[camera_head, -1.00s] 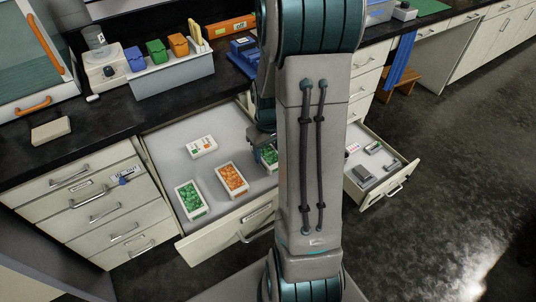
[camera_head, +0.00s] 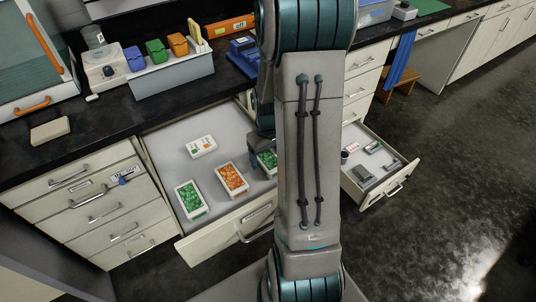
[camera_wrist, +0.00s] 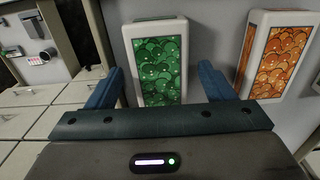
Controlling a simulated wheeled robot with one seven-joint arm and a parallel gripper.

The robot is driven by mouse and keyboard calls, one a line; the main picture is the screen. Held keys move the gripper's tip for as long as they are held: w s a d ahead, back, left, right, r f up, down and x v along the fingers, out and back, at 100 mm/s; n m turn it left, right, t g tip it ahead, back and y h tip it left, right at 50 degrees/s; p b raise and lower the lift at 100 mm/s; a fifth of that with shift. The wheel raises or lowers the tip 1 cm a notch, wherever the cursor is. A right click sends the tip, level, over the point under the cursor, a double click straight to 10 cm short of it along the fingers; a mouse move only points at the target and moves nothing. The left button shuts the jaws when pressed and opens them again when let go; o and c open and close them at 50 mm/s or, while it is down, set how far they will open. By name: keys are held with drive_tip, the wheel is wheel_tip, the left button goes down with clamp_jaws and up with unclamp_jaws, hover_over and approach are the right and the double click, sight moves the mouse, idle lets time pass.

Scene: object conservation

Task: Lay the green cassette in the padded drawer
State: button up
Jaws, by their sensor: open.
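A green cassette (camera_head: 267,159) with a white frame lies in the wide grey-bottomed drawer (camera_head: 165,150), partly hidden by my arm. In the wrist view the green cassette (camera_wrist: 160,65) shows ahead of my gripper (camera_wrist: 160,90), between the lines of its two blue fingers. My gripper is open and empty; whether the fingertips reach past the cassette's top I cannot tell. A second green cassette (camera_head: 190,200) lies at the drawer's front left. A smaller open drawer (camera_head: 384,196) stands to the right. I cannot tell from the pictures which drawer is padded.
An orange cassette (camera_head: 232,179) lies between the green ones; it also shows in the wrist view (camera_wrist: 280,60). A white box with small coloured marks (camera_head: 201,147) lies farther back. The right drawer holds grey blocks and a dark round item (camera_head: 344,157). The counter edge overhangs behind.

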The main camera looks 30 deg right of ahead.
wheel_tip(320, 180, up, 12)
drive_tip(key=s+a+r+t, duration=0.1)
drive_tip(key=s+a+r, duration=0.2)
drive_tip(key=s+a, duration=0.3)
drive_tip(key=s+a+r+t, duration=0.1)
drive_tip(key=s+a+r, duration=0.3)
drive_tip(key=s+a, duration=0.2)
drive_tip(key=shift+a+r+m+t+p, duration=0.15)
drive_tip(key=shift+a+m+t+p, duration=0.15)
drive_tip(key=shift+a, duration=0.95)
